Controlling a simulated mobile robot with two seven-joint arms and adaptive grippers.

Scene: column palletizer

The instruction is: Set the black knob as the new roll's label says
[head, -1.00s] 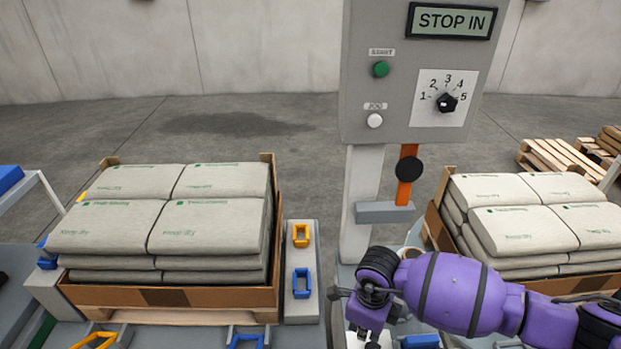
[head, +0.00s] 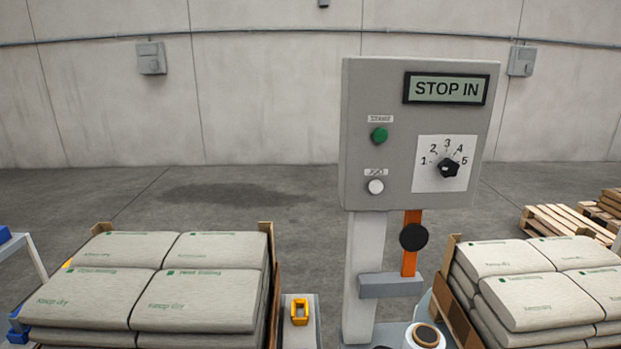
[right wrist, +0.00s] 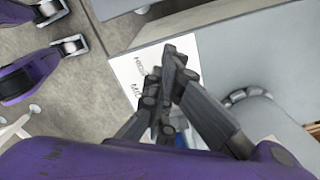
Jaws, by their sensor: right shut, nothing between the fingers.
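The black knob (head: 448,168) sits on a white dial plate (head: 431,184) marked 1 to 5, on the grey control box. Its pointer looks turned to the upper right, near 4 or 5; I cannot tell exactly. A roll with a brown core (head: 426,336) shows at the bottom edge of the head view; no label is readable on it there. In the right wrist view my right gripper (right wrist: 178,62) is shut and empty, in front of a white sheet (right wrist: 135,80) with partly hidden dark lettering. My left gripper is not in view.
The box carries a "STOP IN" display (head: 447,88), a green button (head: 379,135) and a white button (head: 376,187). An orange bar with a black disc (head: 413,237) hangs below. Stacked bags (head: 200,300) stand at left, more bags (head: 535,285) at right.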

